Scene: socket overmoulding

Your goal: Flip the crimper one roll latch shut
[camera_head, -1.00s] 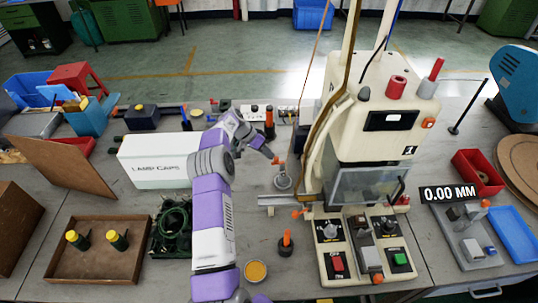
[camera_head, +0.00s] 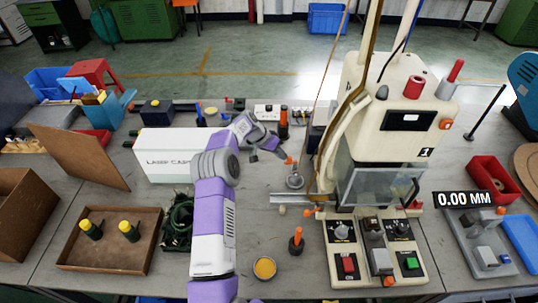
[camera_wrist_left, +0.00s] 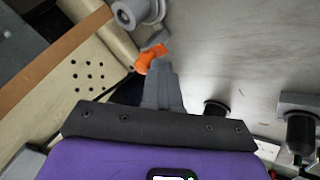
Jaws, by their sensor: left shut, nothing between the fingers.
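Crimper one (camera_head: 385,140) is the tall cream machine labelled 1, with a clear guard. An orange lever (camera_head: 290,160), which looks like the roll latch, stands above a grey round part (camera_head: 294,181) at the machine's left side. My left gripper (camera_head: 281,156) is shut and empty, its fingertips right beside the lever. In the left wrist view the orange lever (camera_wrist_left: 150,57) sits just off the closed fingertips (camera_wrist_left: 160,68); I cannot tell whether they touch. Whether the latch is open or shut is unclear. My right gripper is not in view.
A white lamp caps box (camera_head: 165,157) stands left of my left arm. An orange-topped post (camera_head: 297,243) and a round orange-filled dish (camera_head: 265,268) stand in front. A wooden tray (camera_head: 110,262) is at front left. A control panel (camera_head: 372,262) fronts the machine.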

